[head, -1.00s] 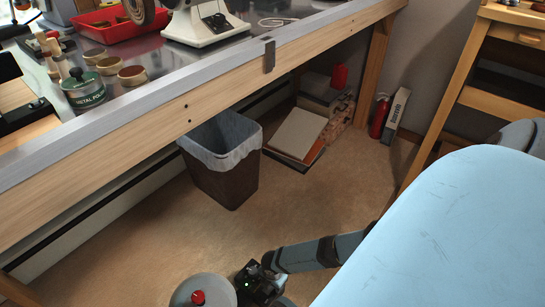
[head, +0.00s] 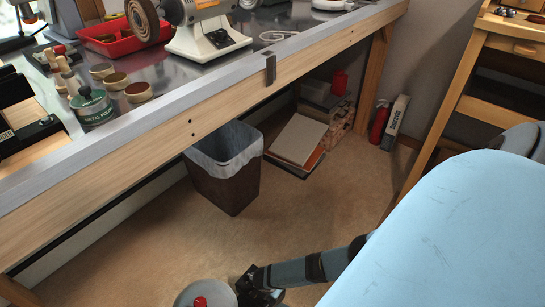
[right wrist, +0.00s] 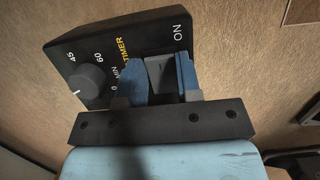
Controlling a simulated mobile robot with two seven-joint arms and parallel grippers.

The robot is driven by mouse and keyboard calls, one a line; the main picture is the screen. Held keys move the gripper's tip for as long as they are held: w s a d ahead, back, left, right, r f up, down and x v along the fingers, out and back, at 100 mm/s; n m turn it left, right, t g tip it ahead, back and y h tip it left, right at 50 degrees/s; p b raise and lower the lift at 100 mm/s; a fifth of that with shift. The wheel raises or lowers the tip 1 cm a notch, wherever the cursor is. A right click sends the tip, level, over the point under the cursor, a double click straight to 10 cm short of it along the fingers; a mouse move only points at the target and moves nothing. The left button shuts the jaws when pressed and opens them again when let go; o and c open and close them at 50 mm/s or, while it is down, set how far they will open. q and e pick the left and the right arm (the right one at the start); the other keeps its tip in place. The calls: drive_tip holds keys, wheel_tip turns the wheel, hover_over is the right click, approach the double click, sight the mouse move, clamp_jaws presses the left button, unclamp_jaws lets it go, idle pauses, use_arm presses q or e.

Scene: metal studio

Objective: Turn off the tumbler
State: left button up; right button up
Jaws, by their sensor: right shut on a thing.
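The tumbler shows only in part at the bottom edge of the head view: a round grey drum (head: 188,296) with a red knob (head: 199,301) on its lid. In the right wrist view there is a black timer box (right wrist: 100,38) marked TIMER, MIN and ON, with a round dial (right wrist: 84,80). My right gripper (right wrist: 160,76) is at this box, its two blue fingers shut on a grey switch (right wrist: 160,72) beside the ON mark. The fingers partly hide the switch, so its position is unclear. In the head view the right hand is a dark shape (head: 258,288) beside the drum. My left gripper is out of view.
A workbench (head: 160,150) crosses the upper left, with a polishing machine (head: 207,32), a red tray (head: 112,40) and several tins on top. A lined waste bin (head: 226,175) stands beneath it. A red extinguisher (head: 379,122) stands farther back. The floor between is clear.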

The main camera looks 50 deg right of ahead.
idle(0.3)
drive_tip(key=o, duration=0.9)
